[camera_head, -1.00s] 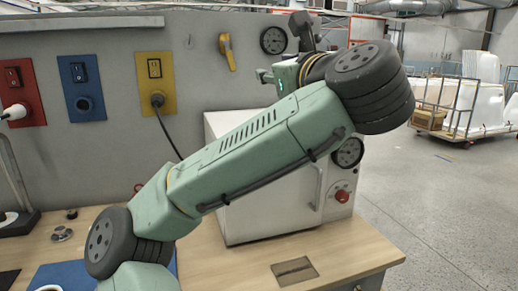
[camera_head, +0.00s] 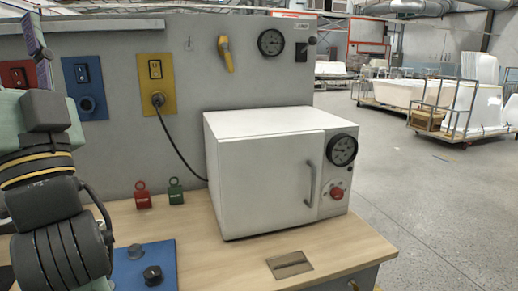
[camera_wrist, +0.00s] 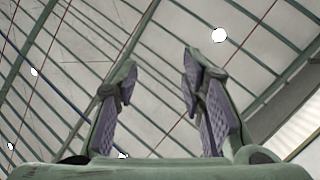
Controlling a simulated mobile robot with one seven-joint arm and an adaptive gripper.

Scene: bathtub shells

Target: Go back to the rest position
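My gripper (camera_wrist: 155,85) is open in the wrist view. Its two fingers stand apart with nothing between them, against the ceiling beams and lamps. In the head view my arm is folded up at the left edge, and one finger of my gripper (camera_head: 35,45) points upward there. The gripper is clear of the bench and touches nothing that I can see.
A white oven-like box (camera_head: 265,180), door shut, stands on the wooden bench (camera_head: 345,250). Red (camera_head: 142,195) and green (camera_head: 175,191) padlock-like tags and a blue panel with knobs (camera_head: 150,262) are beside my arm. A grey wall panel (camera_head: 120,150) stands behind. Open floor lies right.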

